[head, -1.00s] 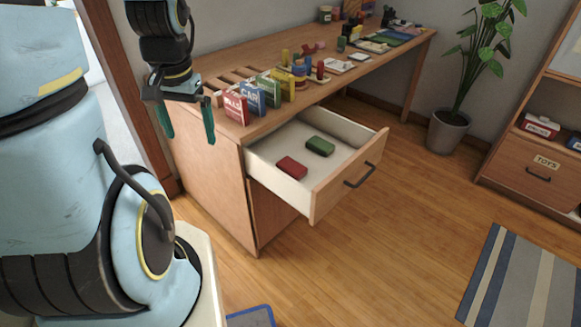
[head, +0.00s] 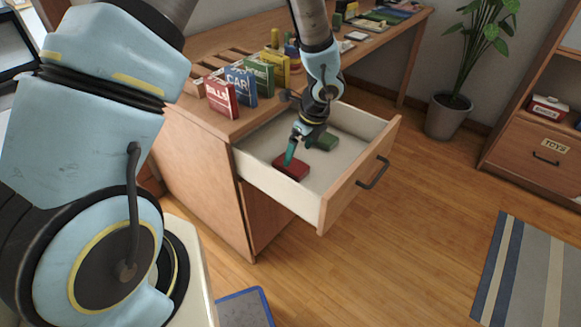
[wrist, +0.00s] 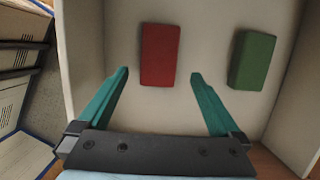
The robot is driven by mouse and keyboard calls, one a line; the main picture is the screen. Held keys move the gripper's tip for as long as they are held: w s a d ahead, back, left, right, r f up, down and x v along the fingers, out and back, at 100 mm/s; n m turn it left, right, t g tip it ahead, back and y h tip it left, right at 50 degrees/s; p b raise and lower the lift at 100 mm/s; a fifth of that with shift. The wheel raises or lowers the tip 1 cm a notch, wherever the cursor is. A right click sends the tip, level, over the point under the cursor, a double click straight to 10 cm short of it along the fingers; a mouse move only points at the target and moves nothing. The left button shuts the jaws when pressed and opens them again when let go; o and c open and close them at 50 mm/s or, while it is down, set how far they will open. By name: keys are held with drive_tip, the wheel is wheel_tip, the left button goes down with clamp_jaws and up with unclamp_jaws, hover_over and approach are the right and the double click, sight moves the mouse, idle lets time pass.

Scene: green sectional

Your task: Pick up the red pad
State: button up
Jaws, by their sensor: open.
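The red pad (head: 291,167) lies flat in the open drawer (head: 262,182). In the wrist view the red pad (wrist: 160,55) lies ahead of my fingertips, between their lines. My gripper (head: 290,158) is inside the drawer area, pointing down, and overlaps the red pad in the head view. In the wrist view my gripper (wrist: 158,75) is open, with its two teal fingers apart and nothing between them. I cannot tell how high the fingertips are above the drawer floor.
A green pad (wrist: 253,60) lies to the right of the red one in the drawer. The drawer front (head: 362,172) and side walls stand around the pads. Upright boxes (head: 240,87) stand on the desk beside my arm. A potted plant (head: 447,115) stands at the back right.

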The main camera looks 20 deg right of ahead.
sight(292, 164)
drive_tip(key=shift+w+a+x, duration=0.1)
drive_tip(key=shift+x, duration=1.4)
drive_tip(key=shift+w+a+x, duration=0.1)
drive_tip(key=shift+a+x, duration=0.05)
drive_tip(key=shift+x, duration=1.35)
drive_tip(key=shift+r, duration=0.1)
drive_tip(key=shift+c, duration=0.4)
drive_tip(key=c, duration=1.3)
wheel_tip(292, 164, up, 10)
drive_tip(key=shift+r+p, duration=0.1)
drive_tip(key=shift+p, duration=0.35)
